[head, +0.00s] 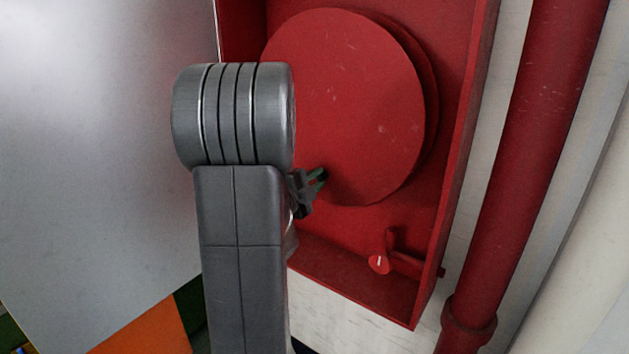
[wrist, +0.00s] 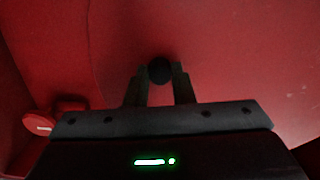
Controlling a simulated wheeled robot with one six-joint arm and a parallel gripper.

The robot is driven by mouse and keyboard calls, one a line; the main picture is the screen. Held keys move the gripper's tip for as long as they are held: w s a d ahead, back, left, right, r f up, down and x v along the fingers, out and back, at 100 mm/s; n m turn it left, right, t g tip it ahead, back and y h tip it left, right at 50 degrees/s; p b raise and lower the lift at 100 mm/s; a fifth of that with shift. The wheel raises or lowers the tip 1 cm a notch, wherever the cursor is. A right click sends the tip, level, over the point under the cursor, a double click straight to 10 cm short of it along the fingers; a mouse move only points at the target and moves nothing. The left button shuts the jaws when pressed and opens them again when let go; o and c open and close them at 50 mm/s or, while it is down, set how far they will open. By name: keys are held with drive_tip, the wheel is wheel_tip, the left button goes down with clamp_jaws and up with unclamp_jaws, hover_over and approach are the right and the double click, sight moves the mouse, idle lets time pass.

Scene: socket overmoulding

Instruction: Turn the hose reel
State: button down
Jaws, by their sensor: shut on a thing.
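The hose reel (head: 345,95) is a large round red disc inside an open red wall cabinet. It also fills much of the wrist view (wrist: 215,45). My gripper (head: 319,178) is at the lower left of the disc in the head view, partly hidden behind my arm. In the wrist view my gripper (wrist: 160,80) is shut on a round black knob (wrist: 159,69) at the disc's face, with one finger on each side. The knob is hidden in the head view.
A red valve with a round handwheel (head: 379,264) sits at the cabinet's bottom right. The cabinet's right wall (head: 462,150) stands beside the reel. A thick red pipe (head: 530,150) runs outside it. A pale grey panel (head: 100,130) is at left.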

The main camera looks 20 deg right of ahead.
drive_tip(key=shift+s+d, duration=0.2)
drive_tip(key=shift+s, duration=0.05)
idle(0.3)
drive_tip(key=c, duration=1.3)
unclamp_jaws()
drive_tip(key=shift+o, duration=0.2)
drive_tip(key=b+v, duration=0.2)
drive_tip(key=v, duration=1.2)
drive_tip(key=shift+w+d, duration=0.1)
drive_tip(key=shift+d, duration=0.15)
drive_tip(key=p+x, duration=0.2)
drive_tip(key=x, duration=1.1)
drive_tip(key=shift+w+d, duration=0.2)
